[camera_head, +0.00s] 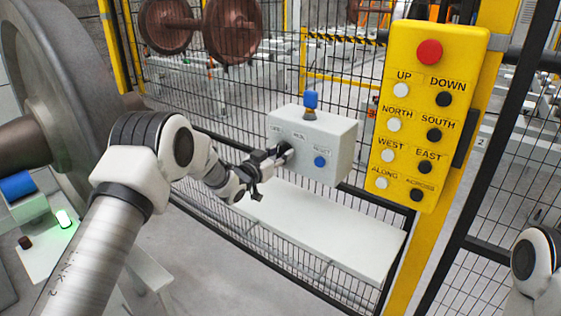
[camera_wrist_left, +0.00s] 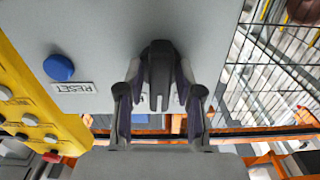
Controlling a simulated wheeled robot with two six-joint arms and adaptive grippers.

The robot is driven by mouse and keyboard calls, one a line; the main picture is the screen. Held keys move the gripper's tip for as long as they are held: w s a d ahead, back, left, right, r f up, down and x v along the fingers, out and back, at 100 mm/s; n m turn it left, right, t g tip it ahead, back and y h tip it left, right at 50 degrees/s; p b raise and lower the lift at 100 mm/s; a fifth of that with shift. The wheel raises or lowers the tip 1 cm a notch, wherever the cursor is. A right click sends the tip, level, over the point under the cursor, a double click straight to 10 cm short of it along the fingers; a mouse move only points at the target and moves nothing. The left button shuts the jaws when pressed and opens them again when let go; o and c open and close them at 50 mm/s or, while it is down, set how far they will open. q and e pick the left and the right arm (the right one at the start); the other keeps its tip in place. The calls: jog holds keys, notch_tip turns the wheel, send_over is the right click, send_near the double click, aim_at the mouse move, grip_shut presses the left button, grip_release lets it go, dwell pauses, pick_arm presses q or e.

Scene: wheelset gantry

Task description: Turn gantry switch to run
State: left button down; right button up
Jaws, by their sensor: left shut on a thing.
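The grey gantry control box (camera_head: 340,137) hangs on the mesh fence in the head view. It has a blue reset button (camera_head: 320,161), and small lettering above the switch, one word of which looks like RUN. My left gripper (camera_head: 281,154) is at the box's left front, covering most of the switch there. In the left wrist view, the dark switch knob (camera_wrist_left: 160,62) stands between my two fingers, which are shut on it. The knob's exact pointing direction is hard to read. The blue button also shows in this view (camera_wrist_left: 59,68). My right gripper is out of view.
A yellow panel (camera_head: 404,180) with a red button (camera_head: 429,52) and several white and black buttons stands right of the box. A blue-topped lamp (camera_head: 311,100) sits on the box. A pale ledge (camera_head: 330,235) runs below. A large wheel (camera_head: 65,75) stands at left.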

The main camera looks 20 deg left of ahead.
pick_arm(q)
jog(key=m+b, duration=0.2)
jog(key=f+m+b, duration=0.1)
jog(key=m+b, duration=0.1)
jog(key=m, duration=0.1)
jog(key=shift+r+m+b, duration=0.2)
jog(key=shift+m+b, duration=1.1)
jog(key=shift+m, duration=0.4)
jog(key=c, duration=1)
grip_release()
jog(key=shift+c, duration=0.2)
jog(key=shift+r, duration=0.1)
jog(key=v, duration=1.2)
